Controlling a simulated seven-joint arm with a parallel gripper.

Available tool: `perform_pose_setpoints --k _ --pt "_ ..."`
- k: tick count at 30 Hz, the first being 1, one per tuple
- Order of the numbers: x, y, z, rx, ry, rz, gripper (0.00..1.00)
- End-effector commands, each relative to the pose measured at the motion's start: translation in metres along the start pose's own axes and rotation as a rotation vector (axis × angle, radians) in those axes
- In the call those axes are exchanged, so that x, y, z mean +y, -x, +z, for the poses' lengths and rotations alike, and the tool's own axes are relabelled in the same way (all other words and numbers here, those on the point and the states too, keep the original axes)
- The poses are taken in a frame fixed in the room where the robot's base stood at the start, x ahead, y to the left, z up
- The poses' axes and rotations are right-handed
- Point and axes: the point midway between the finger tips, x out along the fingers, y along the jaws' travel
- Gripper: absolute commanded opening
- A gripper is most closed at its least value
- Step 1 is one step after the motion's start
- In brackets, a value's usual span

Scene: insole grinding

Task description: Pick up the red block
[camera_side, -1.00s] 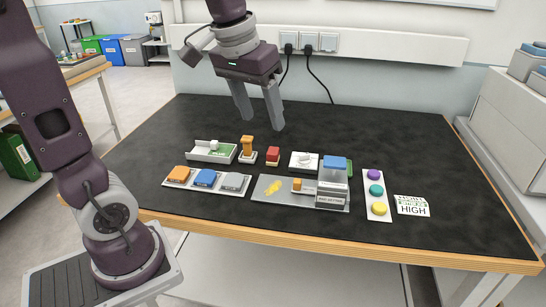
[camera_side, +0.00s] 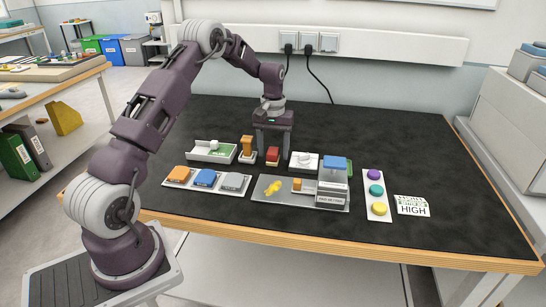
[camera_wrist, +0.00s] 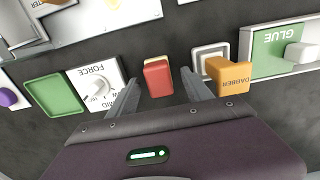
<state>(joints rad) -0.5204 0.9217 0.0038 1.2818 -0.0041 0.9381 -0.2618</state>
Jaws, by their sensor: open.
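The red block (camera_side: 272,154) stands on the dark tabletop between the orange dabber and the white dial plate. It also shows in the wrist view (camera_wrist: 158,78), upright and apart from both fingers. My gripper (camera_side: 273,154) is open and low over the table, with one finger on either side of the red block in the side view. In the wrist view my gripper (camera_wrist: 160,90) has its fingers apart, with the block in the gap between them, a little beyond. Nothing is held.
Close to the fingers are the orange dabber (camera_wrist: 232,74) and the white force dial (camera_wrist: 95,85). Bare table lies behind.

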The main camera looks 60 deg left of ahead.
Motion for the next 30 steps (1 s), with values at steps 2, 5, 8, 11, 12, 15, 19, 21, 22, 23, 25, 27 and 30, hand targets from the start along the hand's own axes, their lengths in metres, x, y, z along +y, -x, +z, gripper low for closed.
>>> perform_pose_setpoints --k 2,5,8,11,12,15,19,21,22,23,25,27,30 --pt "0.0 -0.001 0.0 0.001 0.0 0.0 0.58" --pt "0.0 0.0 0.0 0.001 -0.001 0.0 0.58" --pt "0.0 0.0 0.0 0.001 -0.001 0.0 0.41" --pt "0.0 0.0 0.0 0.0 -0.001 0.0 0.21" --pt "0.0 0.0 0.0 0.0 -0.001 0.0 0.13" --pt "0.0 0.0 0.0 0.0 -0.001 0.0 0.0" --pt "0.0 0.0 0.0 0.001 -0.001 0.0 0.0" --pt "0.0 0.001 0.0 0.001 -0.001 0.0 0.0" --pt "0.0 0.003 0.0 0.001 -0.001 0.0 0.0" --pt "0.0 0.006 0.0 0.002 -0.001 0.0 0.0" --pt "0.0 0.019 -0.001 0.005 -0.002 0.001 0.0" --pt "0.0 0.037 -0.001 0.006 -0.002 0.0 0.0" --pt "0.001 0.064 -0.001 0.006 -0.002 0.001 0.0"
